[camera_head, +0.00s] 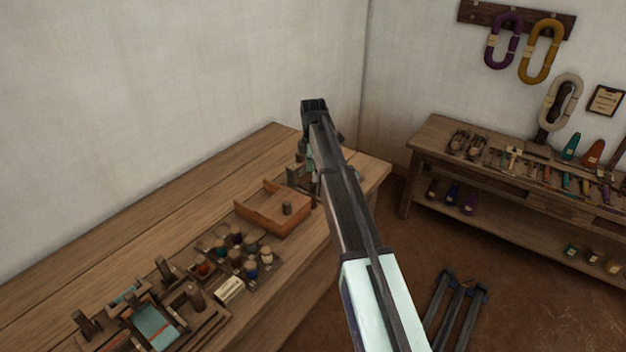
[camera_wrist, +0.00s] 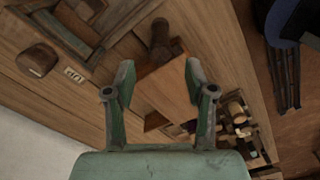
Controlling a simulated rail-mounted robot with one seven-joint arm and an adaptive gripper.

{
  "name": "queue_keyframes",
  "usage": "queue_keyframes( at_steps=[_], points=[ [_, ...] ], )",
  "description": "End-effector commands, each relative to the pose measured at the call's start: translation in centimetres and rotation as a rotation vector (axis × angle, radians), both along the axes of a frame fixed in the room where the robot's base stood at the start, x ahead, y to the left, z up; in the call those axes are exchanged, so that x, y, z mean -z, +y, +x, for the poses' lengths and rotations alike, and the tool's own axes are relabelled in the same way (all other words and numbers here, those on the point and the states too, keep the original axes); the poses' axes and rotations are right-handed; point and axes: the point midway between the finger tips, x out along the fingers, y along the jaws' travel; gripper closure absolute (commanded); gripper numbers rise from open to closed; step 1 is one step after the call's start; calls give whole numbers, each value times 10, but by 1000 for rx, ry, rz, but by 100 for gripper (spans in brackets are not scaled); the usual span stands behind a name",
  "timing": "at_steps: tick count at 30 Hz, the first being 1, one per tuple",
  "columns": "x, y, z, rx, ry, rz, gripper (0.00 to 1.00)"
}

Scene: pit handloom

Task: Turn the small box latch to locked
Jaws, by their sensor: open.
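A small open-topped wooden box (camera_head: 262,222) stands on the long workbench. A dark round peg (camera_head: 287,208) shows at its right part; I cannot tell whether this is the latch or which way it is set. In the wrist view an orange-brown wooden piece, which looks like the box (camera_wrist: 166,92), shows between and beyond my fingers. A dark knob-like piece (camera_wrist: 160,45) shows just past the fingertips. My gripper (camera_wrist: 160,76) is open, with nothing held between its fingers. In the head view my arm largely hides it near the bench's far right end.
A rack of spools (camera_head: 245,258) stands near the box. A small framed device with teal cloth (camera_head: 152,325) is at the bench's near end. A second bench (camera_head: 435,150) with tools stands right. Bare bench top (camera_head: 180,210) lies along the wall.

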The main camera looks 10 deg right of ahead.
Motion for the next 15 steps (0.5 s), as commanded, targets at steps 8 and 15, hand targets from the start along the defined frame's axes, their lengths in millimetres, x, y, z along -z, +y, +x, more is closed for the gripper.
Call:
queue_keyframes(
  at_steps=[8,15],
  points=[
    [-52,0,1,-1,-1,0,45],
    [-71,0,0,-1,0,0,45]
  ],
)
